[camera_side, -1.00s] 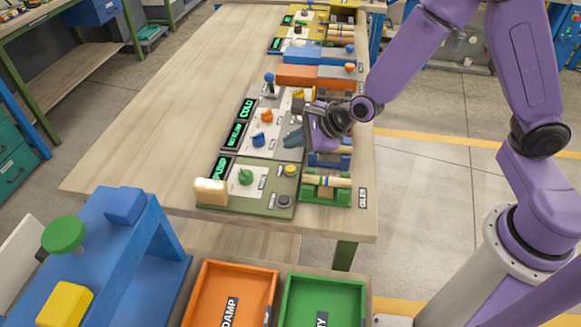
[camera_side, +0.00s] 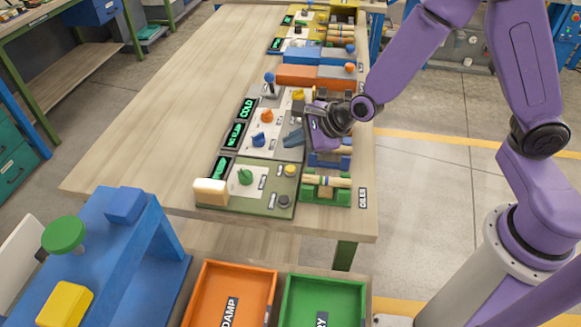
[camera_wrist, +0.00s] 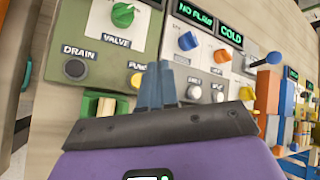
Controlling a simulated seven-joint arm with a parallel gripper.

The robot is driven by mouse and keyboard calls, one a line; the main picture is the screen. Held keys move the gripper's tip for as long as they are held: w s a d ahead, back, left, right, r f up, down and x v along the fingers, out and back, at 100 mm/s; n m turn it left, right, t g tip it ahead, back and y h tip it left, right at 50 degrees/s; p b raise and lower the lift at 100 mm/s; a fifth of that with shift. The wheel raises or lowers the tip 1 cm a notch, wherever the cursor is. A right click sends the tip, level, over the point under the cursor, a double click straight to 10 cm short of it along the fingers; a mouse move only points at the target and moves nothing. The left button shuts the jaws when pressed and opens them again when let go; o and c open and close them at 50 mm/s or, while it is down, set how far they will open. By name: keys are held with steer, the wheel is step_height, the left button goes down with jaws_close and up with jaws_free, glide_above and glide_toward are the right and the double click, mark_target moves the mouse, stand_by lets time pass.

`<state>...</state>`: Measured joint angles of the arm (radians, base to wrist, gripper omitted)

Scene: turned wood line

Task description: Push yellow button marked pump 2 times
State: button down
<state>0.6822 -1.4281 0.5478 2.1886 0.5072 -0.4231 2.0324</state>
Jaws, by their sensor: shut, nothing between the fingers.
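The yellow button (camera_side: 290,170) sits on the green-grey panel (camera_side: 262,203) at the near end of the row. In the wrist view the yellow button (camera_wrist: 136,80) shows just left of the fingers, under a label that appears to read PUMP. My gripper (camera_side: 291,138) is shut and empty. In the side view it is above the adjoining white panel, beyond the button and apart from it. In the wrist view its blue-grey fingertips (camera_wrist: 160,70) hide part of the panels. I cannot tell their exact height.
A green valve knob (camera_wrist: 123,15) and a dark drain button (camera_wrist: 75,69) share the panel. Blue (camera_side: 258,140) and orange (camera_side: 267,116) knobs stand on the neighbouring white panel. A green rack with wooden rods (camera_side: 326,182) stands right of the button. The table's left side is clear.

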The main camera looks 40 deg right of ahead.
mark_target(294, 170)
step_height(294, 170, up, 4)
steer(key=n, duration=3.5)
steer(key=shift+f, duration=0.1)
steer(key=shift+f, duration=0.1)
steer(key=shift+f, duration=4.3)
steer(key=shift+f, duration=0.15)
steer(key=shift+f, duration=0.3)
